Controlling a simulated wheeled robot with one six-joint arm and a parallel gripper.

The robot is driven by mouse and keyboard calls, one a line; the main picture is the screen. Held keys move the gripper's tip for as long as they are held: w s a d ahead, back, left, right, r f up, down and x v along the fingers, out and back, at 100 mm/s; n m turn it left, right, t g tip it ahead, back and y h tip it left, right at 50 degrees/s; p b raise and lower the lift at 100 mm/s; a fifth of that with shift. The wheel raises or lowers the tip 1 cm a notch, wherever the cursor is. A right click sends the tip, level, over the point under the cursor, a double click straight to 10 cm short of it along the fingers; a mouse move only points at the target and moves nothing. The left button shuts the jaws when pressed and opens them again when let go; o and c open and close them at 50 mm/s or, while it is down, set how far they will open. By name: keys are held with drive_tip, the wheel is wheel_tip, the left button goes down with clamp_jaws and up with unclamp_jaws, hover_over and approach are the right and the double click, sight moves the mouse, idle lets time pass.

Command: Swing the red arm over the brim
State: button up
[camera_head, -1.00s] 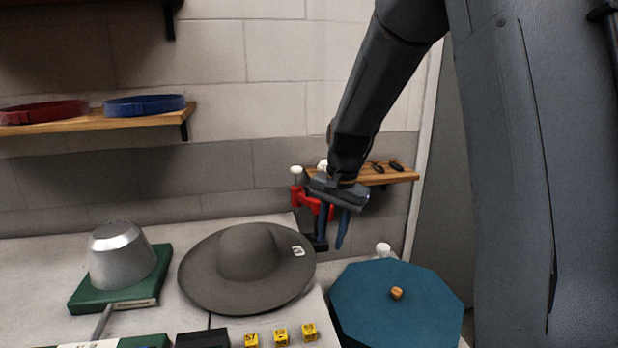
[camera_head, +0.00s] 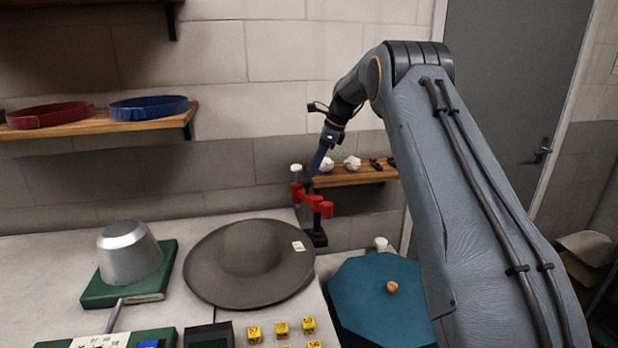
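The red arm (camera_head: 314,203) sits on a dark post (camera_head: 316,237) behind the right rear edge of the grey hat (camera_head: 215,278). A white knob (camera_head: 296,168) tops its left end. In this view the red arm shows against the wall and does not overlap the brim (camera_head: 285,285). The hat lies flat on the table with a small white tag on its right side. My gripper (camera_head: 317,162) points down just above and behind the red arm, near the knob. Its blue fingers look like one strip, so their gap is hidden, and contact with the arm is unclear.
A metal block on a green base (camera_head: 94,292) stands left of the hat. A blue-teal octagonal lid (camera_head: 365,300) with a wooden knob is at the right front. Several yellow blocks (camera_head: 282,328) lie in front. A small wooden shelf (camera_head: 350,178) is behind my gripper.

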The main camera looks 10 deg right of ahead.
sight(307, 182)
drive_tip(key=shift+p+x, duration=0.9)
drive_tip(key=shift+x, duration=1.9)
drive_tip(key=shift+r, duration=0.1)
clamp_jaws()
